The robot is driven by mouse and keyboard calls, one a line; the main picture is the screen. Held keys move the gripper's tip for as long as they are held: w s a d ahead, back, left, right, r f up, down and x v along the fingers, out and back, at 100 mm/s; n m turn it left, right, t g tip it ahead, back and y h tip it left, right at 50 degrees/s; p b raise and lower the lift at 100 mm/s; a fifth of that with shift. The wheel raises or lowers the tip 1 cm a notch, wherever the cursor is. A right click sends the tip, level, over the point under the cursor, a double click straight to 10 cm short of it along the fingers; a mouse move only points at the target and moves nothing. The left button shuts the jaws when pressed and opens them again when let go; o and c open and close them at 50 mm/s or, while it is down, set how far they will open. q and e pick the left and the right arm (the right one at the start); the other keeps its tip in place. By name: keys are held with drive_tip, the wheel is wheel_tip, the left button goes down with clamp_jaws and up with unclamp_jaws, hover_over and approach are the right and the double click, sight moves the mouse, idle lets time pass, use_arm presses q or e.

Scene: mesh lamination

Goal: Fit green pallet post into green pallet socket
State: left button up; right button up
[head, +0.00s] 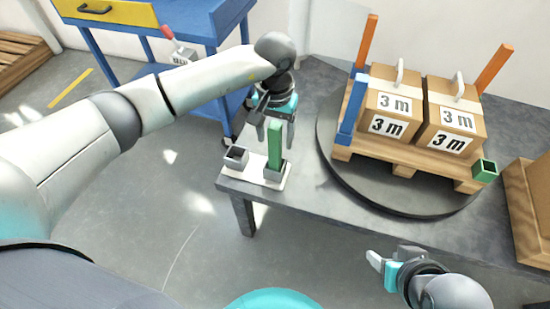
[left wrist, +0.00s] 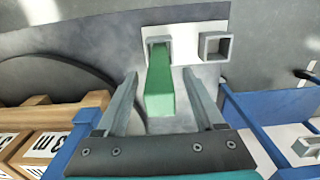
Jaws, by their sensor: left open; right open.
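The green post (head: 275,145) stands upright in a grey socket of the white holder plate (head: 241,178) at the table's left corner. In the left wrist view the green post (left wrist: 160,90) lies between the two open fingers. My left gripper (head: 277,130) is open around the upper part of the post, with a gap on each side in the left wrist view. The green socket (head: 484,170) is at the front right corner of the wooden pallet (head: 420,168), and its top looks open and empty. My right gripper (head: 383,262) is open and empty in front of the table.
The pallet stands on a dark round turntable (head: 345,176) and carries two boxes (head: 392,102) marked 3 m. Orange posts (head: 367,42) and a blue post (head: 352,104) stand at other corners. An empty grey socket (head: 236,157) is beside the post. A carton (head: 530,210) stands at right.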

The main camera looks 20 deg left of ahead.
use_arm(q)
drive_tip(key=shift+c, duration=0.2)
clamp_jaws()
idle(0.3)
idle(0.8)
